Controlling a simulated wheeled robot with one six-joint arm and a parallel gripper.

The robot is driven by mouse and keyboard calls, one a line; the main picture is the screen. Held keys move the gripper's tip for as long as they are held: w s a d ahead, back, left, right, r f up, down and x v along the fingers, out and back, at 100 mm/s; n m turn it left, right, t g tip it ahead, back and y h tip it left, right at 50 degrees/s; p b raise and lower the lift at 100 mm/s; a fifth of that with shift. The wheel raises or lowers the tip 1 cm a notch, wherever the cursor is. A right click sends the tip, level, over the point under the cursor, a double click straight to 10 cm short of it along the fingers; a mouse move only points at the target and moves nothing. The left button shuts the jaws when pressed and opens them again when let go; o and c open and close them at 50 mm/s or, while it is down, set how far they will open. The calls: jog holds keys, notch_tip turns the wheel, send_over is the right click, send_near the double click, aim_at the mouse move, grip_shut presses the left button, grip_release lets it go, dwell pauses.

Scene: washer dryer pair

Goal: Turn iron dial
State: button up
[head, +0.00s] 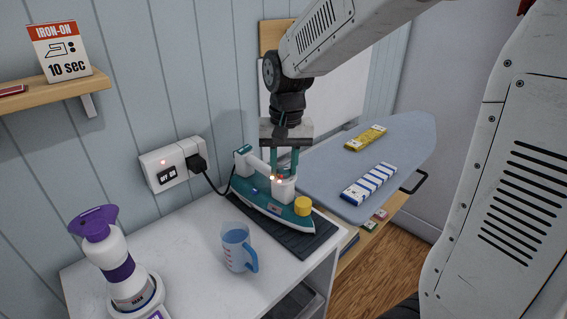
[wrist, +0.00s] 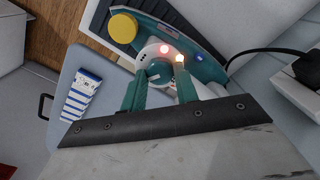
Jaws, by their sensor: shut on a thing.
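A teal and white iron (head: 258,203) rests on a dark mat (head: 318,238) on the white counter. It also shows in the wrist view (wrist: 205,68). Its white round dial (wrist: 155,54) has a grey mark and lies between my fingers, and in the head view the white dial housing (head: 284,192) is below them. My gripper (head: 284,173) points down from above, and its teal fingers (wrist: 162,88) are closed on the dial's sides. A red light and a warm yellowish light glow beside the dial. The fingers partly hide the dial.
A yellow cap (head: 303,206) is on the iron's front. A blue measuring jug (head: 236,247) and a purple-topped steamer (head: 117,262) stand on the counter. The iron's cord runs to a wall socket (head: 172,164). An ironing board (head: 400,150) with two boxes is to the right.

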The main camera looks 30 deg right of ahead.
aim_at(286, 169)
dwell(0.3)
jog(key=o, duration=1)
notch_tip(286, 169, up, 8)
jog(key=shift+d+f, duration=0.1)
jog(key=shift+s, duration=0.1)
jog(key=s+f+n, duration=0.1)
jog(key=s, duration=0.6)
jog(key=s+n, duration=0.1)
jog(key=s, duration=0.7)
jog(key=s+d+f+n+t, duration=0.1)
jog(key=s+n, duration=0.1)
jog(key=s, duration=0.5)
jog(key=shift+s+f, duration=0.3)
jog(key=shift+s, duration=0.1)
